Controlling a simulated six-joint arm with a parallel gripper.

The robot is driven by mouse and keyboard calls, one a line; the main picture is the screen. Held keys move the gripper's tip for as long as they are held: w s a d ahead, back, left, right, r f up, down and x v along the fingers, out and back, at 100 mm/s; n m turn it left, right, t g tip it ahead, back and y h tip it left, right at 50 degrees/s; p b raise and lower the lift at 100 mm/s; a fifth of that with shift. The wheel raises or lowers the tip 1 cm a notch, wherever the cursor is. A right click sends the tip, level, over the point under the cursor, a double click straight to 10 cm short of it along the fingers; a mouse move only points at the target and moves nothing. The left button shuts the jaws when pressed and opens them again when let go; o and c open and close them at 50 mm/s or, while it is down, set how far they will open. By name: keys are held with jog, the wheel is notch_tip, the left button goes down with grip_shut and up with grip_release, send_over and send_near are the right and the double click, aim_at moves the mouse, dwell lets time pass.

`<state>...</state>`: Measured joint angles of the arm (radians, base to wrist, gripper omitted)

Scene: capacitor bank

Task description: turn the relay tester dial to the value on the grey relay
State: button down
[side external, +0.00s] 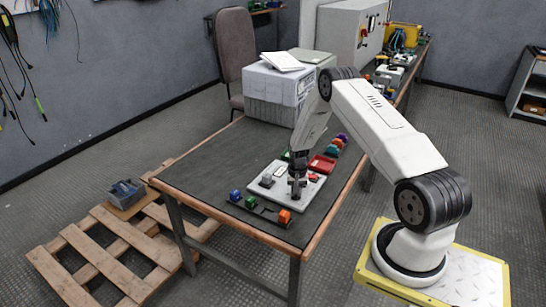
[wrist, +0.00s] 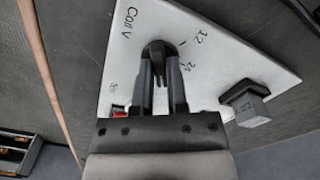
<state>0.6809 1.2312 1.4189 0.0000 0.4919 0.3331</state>
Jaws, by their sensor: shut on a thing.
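The relay tester is a white panel (side external: 311,187) on the dark table, marked "Coil V" in the wrist view (wrist: 185,20). Its dark round dial (wrist: 156,47) sits between my fingertips. My gripper (side external: 297,190) points down over the panel and is shut on the dial; the wrist view shows its two fingers (wrist: 158,72) on either side. Marks that look like 12 and 24 lie right of the dial. The fingers hide part of the dial, and I cannot tell its setting. The grey relay (side external: 266,181) stands on the panel; its lettered face shows in the wrist view (wrist: 252,111), too small to read surely.
Blue, green and orange blocks (side external: 285,215) stand in a row along the table's near edge. A red tray (side external: 322,163) and several coloured blocks (side external: 342,138) lie behind the panel. A large white box (side external: 270,84) stands at the back. The table's left part is clear.

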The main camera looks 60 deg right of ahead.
jog(key=shift+m, duration=0.3)
jog(key=c, duration=0.6)
grip_release()
jog(key=shift+c, duration=0.2)
jog(key=shift+r, duration=0.2)
jog(key=shift+r, duration=3.8)
